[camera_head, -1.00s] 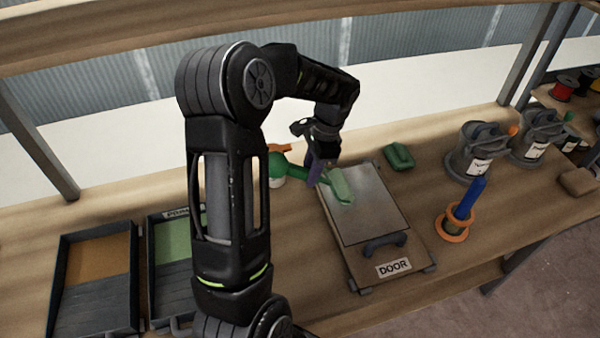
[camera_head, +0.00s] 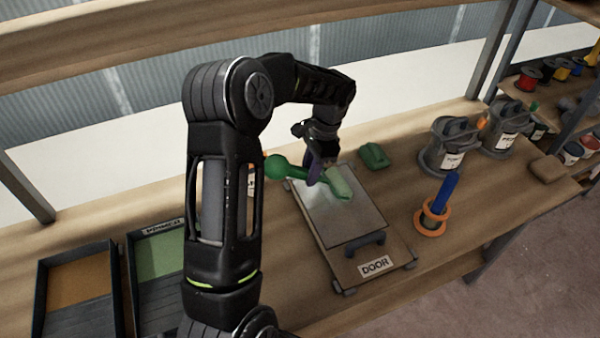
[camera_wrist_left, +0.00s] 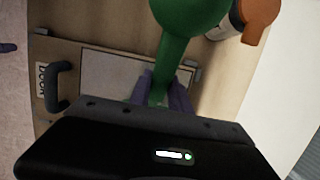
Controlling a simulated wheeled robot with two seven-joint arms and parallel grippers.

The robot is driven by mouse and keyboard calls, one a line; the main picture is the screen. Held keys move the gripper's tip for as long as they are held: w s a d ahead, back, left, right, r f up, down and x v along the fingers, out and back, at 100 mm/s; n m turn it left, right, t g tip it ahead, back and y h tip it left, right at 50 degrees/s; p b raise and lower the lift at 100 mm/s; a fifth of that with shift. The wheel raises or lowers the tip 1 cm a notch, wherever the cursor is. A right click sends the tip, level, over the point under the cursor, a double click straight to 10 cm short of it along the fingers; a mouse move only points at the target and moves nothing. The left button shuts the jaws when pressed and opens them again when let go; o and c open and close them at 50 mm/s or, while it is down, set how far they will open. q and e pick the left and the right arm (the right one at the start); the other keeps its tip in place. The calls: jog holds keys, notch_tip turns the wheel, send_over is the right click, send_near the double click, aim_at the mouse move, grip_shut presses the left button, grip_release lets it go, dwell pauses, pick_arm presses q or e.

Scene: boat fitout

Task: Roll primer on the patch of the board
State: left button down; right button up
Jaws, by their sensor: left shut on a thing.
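My left gripper (camera_head: 318,172) is shut on a green paint roller. The roller's round-ended handle (camera_head: 277,167) points left, and its pale green head (camera_head: 339,182) is at the far right part of the grey patch (camera_head: 350,218). I cannot tell whether the head touches it. The patch lies on the wooden board (camera_head: 345,262) labelled DOOR. In the left wrist view, the green handle (camera_wrist_left: 185,35) runs between the purple fingers and hides part of the patch (camera_wrist_left: 110,75).
A tray with green paint (camera_head: 160,255) and a tray with brown paint (camera_head: 80,268) stand at the left. A green block (camera_head: 374,156) lies behind the board. A blue-handled tool in an orange ring (camera_head: 433,215) and grey cans (camera_head: 447,145) stand at the right.

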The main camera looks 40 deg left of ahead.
aim_at(292, 177)
dwell(0.3)
pick_arm(q)
jog(key=shift+w+d+p, duration=0.2)
jog(key=shift+w+d, duration=0.2)
jog(key=shift+w, duration=0.3)
jog(key=shift+w+d+p, duration=0.15)
jog(key=shift+w+d, duration=0.2)
jog(key=shift+w, duration=0.4)
jog(key=shift+w+d+p, duration=0.2)
jog(key=shift+w+d, duration=0.2)
jog(key=shift+w, duration=0.3)
jog(key=shift+s+a+b, duration=0.15)
jog(key=shift+s+a, duration=0.2)
jog(key=shift+s, duration=0.35)
jog(key=shift+s+a+b, duration=0.1)
jog(key=shift+s+a, duration=0.3)
jog(key=shift+s, duration=0.35)
jog(key=shift+s+a+b, duration=0.15)
jog(key=shift+s+a, duration=0.2)
jog(key=shift+s, duration=0.35)
jog(key=shift+s+a, duration=0.3)
jog(key=shift+s, duration=0.2)
jog(key=shift+s+a, duration=0.45)
jog(key=shift+s, duration=0.4)
jog(key=shift+s+a, duration=0.4)
jog(key=shift+s, duration=0.4)
